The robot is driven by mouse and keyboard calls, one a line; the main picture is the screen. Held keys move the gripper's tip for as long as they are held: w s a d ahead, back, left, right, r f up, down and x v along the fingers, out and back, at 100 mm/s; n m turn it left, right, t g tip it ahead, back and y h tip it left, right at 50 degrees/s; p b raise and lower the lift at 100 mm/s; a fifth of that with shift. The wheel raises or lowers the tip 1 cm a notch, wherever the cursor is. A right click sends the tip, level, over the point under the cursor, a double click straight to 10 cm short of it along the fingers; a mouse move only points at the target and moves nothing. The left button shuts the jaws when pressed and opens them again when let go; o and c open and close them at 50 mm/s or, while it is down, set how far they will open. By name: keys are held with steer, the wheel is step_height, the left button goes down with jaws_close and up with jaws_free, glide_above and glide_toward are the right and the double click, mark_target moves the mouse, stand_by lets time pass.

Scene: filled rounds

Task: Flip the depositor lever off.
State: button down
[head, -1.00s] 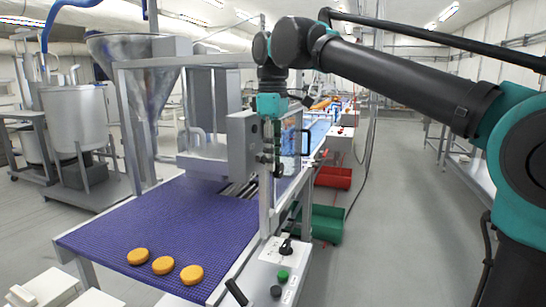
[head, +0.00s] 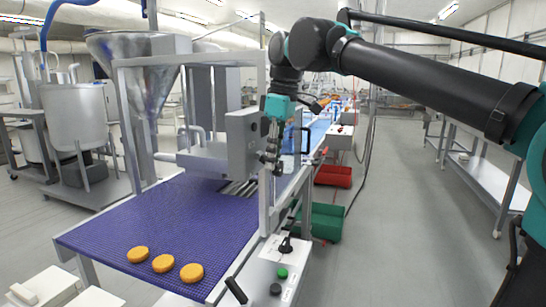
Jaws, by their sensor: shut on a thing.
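The depositor (head: 193,158) stands over the purple belt, with a steel hopper (head: 135,62) at its left and a grey box (head: 242,145) on its right side. My gripper (head: 272,164) hangs down in front of the right side of this box, close to the machine's upright post. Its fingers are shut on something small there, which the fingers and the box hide. I cannot make out the depositor lever clearly; it may be what the fingers hold.
Three orange rounds (head: 163,263) lie on the purple belt (head: 165,220). A control panel (head: 278,270) with a black knob and buttons is at the front. Red (head: 333,176) and green (head: 322,222) crates stand right of the line. The aisle floor (head: 400,220) is clear.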

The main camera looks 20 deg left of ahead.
steer(key=c, duration=1.5)
jaws_free()
steer(key=r, duration=0.4)
steer(key=d+r, duration=0.1)
steer(key=r, duration=0.6)
steer(key=shift+s+d+r, duration=0.1)
steer(key=shift+d+r, duration=0.3)
